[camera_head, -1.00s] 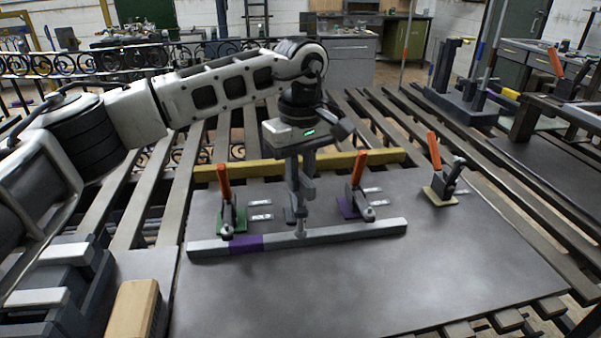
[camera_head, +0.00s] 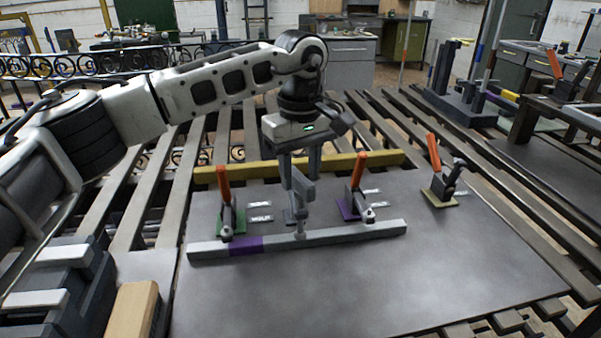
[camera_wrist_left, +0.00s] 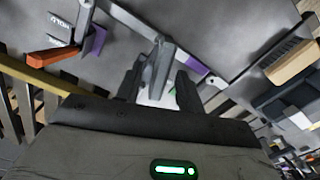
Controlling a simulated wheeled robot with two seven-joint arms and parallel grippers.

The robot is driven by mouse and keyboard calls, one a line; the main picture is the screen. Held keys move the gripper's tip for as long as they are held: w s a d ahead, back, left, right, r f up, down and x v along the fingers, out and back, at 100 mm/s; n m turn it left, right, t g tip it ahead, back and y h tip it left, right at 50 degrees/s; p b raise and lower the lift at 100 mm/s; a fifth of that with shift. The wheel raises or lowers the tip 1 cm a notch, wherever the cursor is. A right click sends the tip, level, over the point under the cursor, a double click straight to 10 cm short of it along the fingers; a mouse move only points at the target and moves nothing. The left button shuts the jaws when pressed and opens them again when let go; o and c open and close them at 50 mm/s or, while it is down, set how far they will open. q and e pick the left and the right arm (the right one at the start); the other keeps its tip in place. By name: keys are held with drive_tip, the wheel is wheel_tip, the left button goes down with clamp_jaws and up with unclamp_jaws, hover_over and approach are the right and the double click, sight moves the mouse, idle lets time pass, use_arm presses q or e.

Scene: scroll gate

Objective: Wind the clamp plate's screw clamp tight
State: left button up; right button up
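The clamp plate (camera_head: 420,270) is a wide grey sheet on a slatted table. A grey screw clamp (camera_head: 303,193) stands at its middle, behind a long grey bar (camera_head: 350,232) with a purple band; its foot is at the bar. My left gripper (camera_head: 298,170) points down over the screw clamp. In the wrist view the fingers of my left gripper (camera_wrist_left: 160,92) stand apart, with the screw clamp's grey upright (camera_wrist_left: 160,62) showing between and beyond them. I cannot tell whether they touch it. The clamp's top is partly hidden by the fingers. My right gripper is not in view.
Orange-handled toggle clamps stand on a green pad (camera_head: 237,222) left, a purple pad (camera_head: 346,210) right, and a yellow pad (camera_head: 437,196) further right. A yellow bar (camera_head: 225,173) runs behind. A wooden block (camera_head: 135,310) lies front left. The plate's front is clear.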

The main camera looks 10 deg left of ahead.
sight(300, 175)
use_arm(q)
wheel_tip(300, 175, up, 15)
idle(0.4)
